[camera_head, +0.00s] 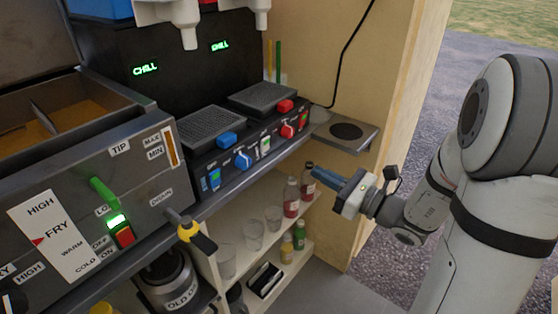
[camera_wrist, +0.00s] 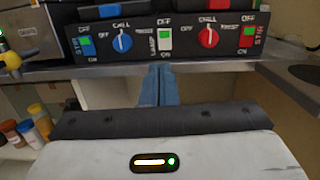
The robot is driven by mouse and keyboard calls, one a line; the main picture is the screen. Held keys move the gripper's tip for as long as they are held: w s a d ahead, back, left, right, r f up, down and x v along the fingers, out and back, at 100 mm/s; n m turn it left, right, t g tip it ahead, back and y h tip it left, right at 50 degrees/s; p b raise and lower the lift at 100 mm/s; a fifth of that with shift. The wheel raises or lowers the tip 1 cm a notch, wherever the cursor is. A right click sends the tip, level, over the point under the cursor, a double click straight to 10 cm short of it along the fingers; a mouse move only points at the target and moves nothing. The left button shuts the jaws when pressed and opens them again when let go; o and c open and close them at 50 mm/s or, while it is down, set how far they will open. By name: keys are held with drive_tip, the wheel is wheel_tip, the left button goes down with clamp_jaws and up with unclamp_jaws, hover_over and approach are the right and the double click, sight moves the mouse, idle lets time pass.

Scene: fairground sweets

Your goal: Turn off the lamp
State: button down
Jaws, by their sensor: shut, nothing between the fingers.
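The lamp switch (camera_wrist: 165,39) is a pale rocker labelled LAMP on the black front panel, between a blue knob and a red knob. OFF is printed above it; which way it is pressed I cannot tell. It also shows in the head view (camera_head: 265,146). My gripper (camera_wrist: 163,70) has its blue fingers together and empty, pointing at the panel just below this switch, apart from it as far as I can see. In the head view my gripper (camera_head: 313,168) is in front of the shelves, right of the panel. The lamp itself is not recognisable in view.
The blue knob (camera_wrist: 122,40), red knob (camera_wrist: 208,37), left STIR switch (camera_wrist: 85,39) and right STIR switch (camera_wrist: 247,37) flank the lamp switch. The counter edge (camera_wrist: 120,71) runs below the panel. A side shelf (camera_head: 358,145) juts out at right. Bottles (camera_head: 291,197) stand beneath.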

sight(268, 140)
drive_tip(key=shift+w+d+f+m+t, duration=0.15)
drive_tip(key=shift+w+d+m+t, duration=0.15)
drive_tip(key=shift+d+t, duration=0.1)
drive_tip(key=shift+a, duration=0.1)
drive_tip(key=b+x, duration=0.1)
drive_tip(key=x, duration=1.3)
drive_tip(key=shift+f, duration=0.15)
